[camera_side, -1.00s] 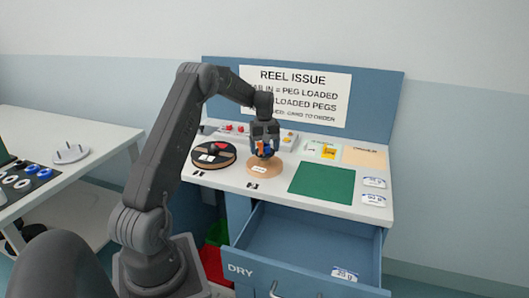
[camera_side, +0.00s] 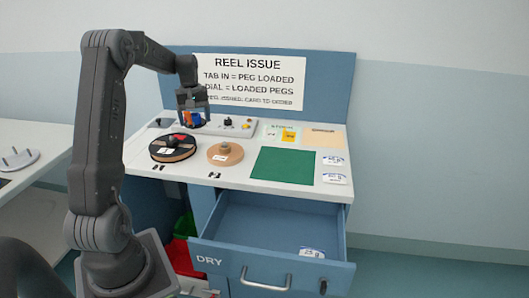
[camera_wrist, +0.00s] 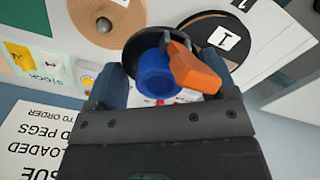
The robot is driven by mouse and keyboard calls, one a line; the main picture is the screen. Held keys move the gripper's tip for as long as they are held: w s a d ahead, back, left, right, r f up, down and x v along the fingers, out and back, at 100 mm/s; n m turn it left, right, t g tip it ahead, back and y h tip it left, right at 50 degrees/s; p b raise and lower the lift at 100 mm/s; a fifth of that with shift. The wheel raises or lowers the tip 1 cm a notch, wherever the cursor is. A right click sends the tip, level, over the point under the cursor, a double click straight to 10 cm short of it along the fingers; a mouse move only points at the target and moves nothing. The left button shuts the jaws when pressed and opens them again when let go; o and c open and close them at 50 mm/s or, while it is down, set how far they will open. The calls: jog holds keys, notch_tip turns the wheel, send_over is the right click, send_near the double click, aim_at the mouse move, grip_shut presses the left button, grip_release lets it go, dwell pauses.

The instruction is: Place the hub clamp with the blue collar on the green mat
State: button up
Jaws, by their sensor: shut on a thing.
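The hub clamp (camera_side: 193,120) has a blue collar and an orange lever. In the wrist view the blue collar (camera_wrist: 156,76) and orange lever (camera_wrist: 194,70) show between my fingers (camera_wrist: 160,85). The green mat (camera_side: 283,166) lies flat and bare on the bench, to the right of the clamp. Its corner shows in the wrist view (camera_wrist: 27,14).
A tan reel (camera_side: 235,155) with a bare hub and a black reel (camera_side: 160,154) bearing a red part lie left of the mat. A grey board (camera_side: 245,132) stands behind. Cards lie behind and right of the mat. The DRY drawer (camera_side: 240,227) is open below.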

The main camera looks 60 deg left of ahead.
jog(key=w+d+f, duration=0.4)
jog(key=w+d, duration=0.6)
jog(key=d, duration=0.2)
send_over(274, 171)
notch_tip(274, 171, down, 6)
jog(key=shift+a+f, duration=0.1)
jog(key=shift+f, duration=2.2)
jog(key=shift+f, duration=0.1)
jog(key=o, duration=1)
jog(key=shift+c, duration=0.2)
